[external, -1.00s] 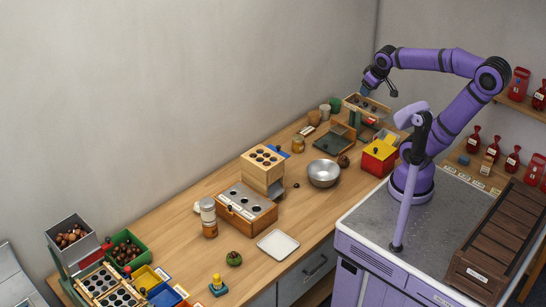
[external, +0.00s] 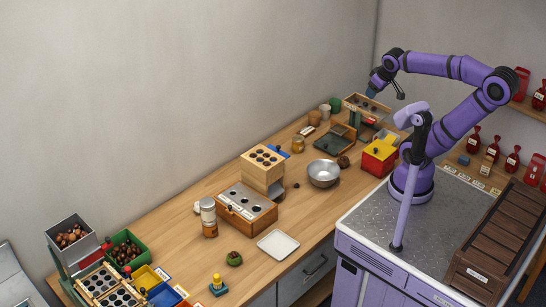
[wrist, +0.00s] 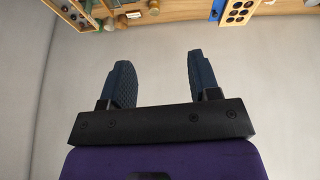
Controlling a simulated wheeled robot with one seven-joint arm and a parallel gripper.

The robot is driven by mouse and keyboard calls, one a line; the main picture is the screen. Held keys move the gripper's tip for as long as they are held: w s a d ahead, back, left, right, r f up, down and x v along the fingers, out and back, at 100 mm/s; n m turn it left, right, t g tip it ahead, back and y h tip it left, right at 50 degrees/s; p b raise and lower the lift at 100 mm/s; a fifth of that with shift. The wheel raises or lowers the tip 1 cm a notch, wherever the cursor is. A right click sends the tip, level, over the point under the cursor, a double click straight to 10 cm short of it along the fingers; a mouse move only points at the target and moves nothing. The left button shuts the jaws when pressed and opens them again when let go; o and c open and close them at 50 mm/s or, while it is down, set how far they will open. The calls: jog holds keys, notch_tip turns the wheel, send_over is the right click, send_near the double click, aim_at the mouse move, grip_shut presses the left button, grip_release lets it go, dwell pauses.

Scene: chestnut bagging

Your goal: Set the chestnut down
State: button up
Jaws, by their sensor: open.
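My gripper (external: 371,90) is open and empty, above the far end of the bench in the external view. In the wrist view its two dark blue fingers (wrist: 158,72) stand wide apart with only pale background between them. Just below it in the external view is a wooden tray on a green stand (external: 352,101), with small dark round things in it. They are too small to tell whether one is the chestnut. A small dark round thing (external: 296,185) lies alone on the bench, left of the metal bowl (external: 323,173). Several chestnuts (external: 72,236) fill a hopper at the lower left.
A red and yellow box (external: 379,157), a dark green tray (external: 334,143), jars and a block with holes (external: 263,158) crowd the bench. A white tray (external: 278,245) lies near the front edge. The air around my gripper is clear.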

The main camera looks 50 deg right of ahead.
jog(key=w+d+f+n+g+h, duration=0.1)
jog(key=w+f, duration=0.2)
jog(key=w, duration=0.4)
jog(key=w+f+n+g+h, duration=0.1)
jog(key=w+f+n, duration=0.1)
jog(key=w+f, duration=0.35)
jog(key=n+g+y, duration=0.2)
jog(key=n+y, duration=0.2)
jog(key=n, duration=0.4)
send_over(297, 184)
jog(key=s+d, duration=0.1)
notch_tip(297, 184, down, 43)
jog(key=shift+d+f, duration=0.1)
jog(key=shift+w+a+f, duration=0.15)
jog(key=shift+f, duration=0.6)
jog(key=shift+w+a+f, duration=0.1)
jog(key=shift+a+f, duration=0.05)
jog(key=shift+f, duration=0.65)
jog(key=shift+w+a+f, duration=0.15)
jog(key=shift+f, duration=0.6)
jog(key=c, duration=1)
